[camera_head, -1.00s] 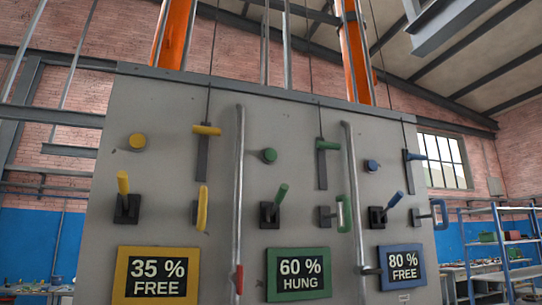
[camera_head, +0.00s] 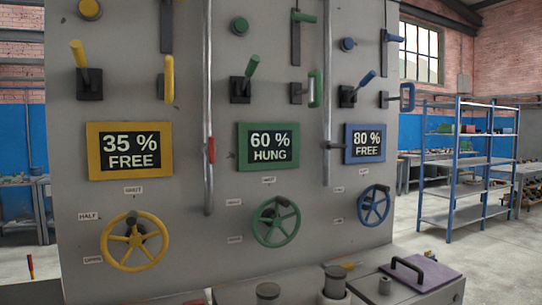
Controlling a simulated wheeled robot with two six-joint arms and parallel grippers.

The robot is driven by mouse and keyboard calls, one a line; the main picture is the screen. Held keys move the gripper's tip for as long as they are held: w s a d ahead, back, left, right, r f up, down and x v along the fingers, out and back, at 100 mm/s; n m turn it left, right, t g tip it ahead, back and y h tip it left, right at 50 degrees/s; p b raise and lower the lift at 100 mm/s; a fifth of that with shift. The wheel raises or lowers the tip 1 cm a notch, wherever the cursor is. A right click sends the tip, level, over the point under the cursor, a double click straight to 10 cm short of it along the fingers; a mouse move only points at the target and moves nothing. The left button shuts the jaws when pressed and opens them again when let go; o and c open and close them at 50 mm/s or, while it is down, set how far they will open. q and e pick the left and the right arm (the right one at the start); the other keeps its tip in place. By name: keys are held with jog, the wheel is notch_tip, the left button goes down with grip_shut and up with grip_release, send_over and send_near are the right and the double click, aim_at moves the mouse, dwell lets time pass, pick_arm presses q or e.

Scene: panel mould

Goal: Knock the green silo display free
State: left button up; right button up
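The green silo display (camera_head: 268,147) is a green-framed screen in the middle of the grey panel (camera_head: 215,265). It reads 60 % HUNG. Above it are a green lever (camera_head: 251,66), a green-handled part (camera_head: 315,88), a green slider handle (camera_head: 305,18) and a green knob (camera_head: 239,20). Below it is a green handwheel (camera_head: 276,221). The yellow display (camera_head: 130,150) reads 35 % FREE and the blue display (camera_head: 365,143) reads 80 % FREE. Neither of my grippers shows in this view.
Vertical pipes (camera_head: 207,70) run down the panel between the columns, one with a red part (camera_head: 211,150). A yellow handwheel (camera_head: 134,241) and blue handwheel (camera_head: 374,205) flank the green one. A ledge with a purple lid (camera_head: 421,272) lies below. Blue shelving (camera_head: 455,170) stands at right, with open floor before it.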

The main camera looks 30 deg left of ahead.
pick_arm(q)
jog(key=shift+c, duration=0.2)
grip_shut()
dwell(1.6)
